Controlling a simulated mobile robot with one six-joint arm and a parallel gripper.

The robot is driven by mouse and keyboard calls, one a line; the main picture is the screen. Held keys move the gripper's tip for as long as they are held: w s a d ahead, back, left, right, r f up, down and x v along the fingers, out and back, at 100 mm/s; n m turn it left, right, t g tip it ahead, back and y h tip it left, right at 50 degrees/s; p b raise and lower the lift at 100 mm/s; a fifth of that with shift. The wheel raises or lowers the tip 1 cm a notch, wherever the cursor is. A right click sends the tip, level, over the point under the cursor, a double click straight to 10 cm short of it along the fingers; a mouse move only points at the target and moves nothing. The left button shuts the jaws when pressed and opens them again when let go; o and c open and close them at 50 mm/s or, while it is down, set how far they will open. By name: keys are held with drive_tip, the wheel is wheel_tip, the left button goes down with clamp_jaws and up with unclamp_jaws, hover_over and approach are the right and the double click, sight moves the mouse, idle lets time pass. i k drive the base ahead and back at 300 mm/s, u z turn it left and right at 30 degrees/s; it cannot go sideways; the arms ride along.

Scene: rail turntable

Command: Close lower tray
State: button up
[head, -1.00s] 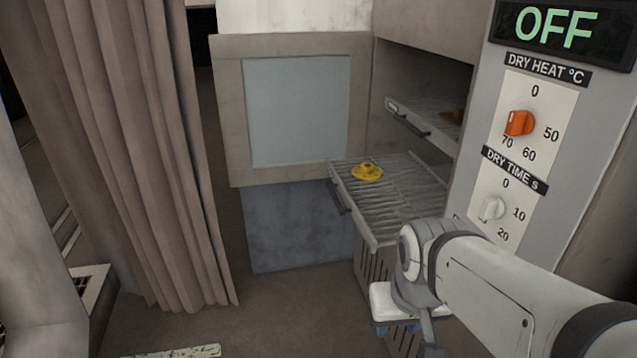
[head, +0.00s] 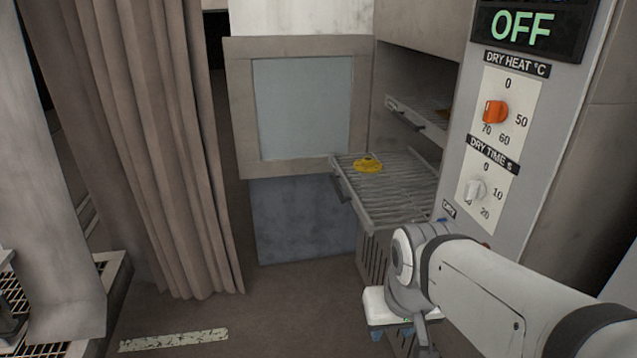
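The lower tray (head: 385,208) is a wire rack pulled out of the drying cabinet, with a dark handle (head: 341,188) on its front edge. A yellow object (head: 368,166) lies on its far part. The upper tray (head: 420,116) sits above it, mostly inside the cabinet, with its own dark handle. My arm reaches in from the lower right, its wrist in front of and below the lower tray. My gripper (head: 402,334) is only partly seen at the bottom, below the wrist; its fingers are mostly hidden. It is apart from the tray handle.
The cabinet door (head: 240,110) with a pale window stands open at the left of the trays. A control panel (head: 500,130) reading OFF, with an orange and a white knob, is at the right. A brown curtain (head: 150,150) hangs at the left. The floor between curtain and trays is clear.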

sight(365, 220)
drive_tip(key=k, duration=0.6)
drive_tip(key=z, duration=0.15)
drive_tip(key=i, duration=0.95)
drive_tip(key=u, duration=0.15)
drive_tip(key=k, duration=0.5)
drive_tip(key=z, duration=0.75)
drive_tip(key=i, duration=0.9)
drive_tip(key=z, duration=0.05)
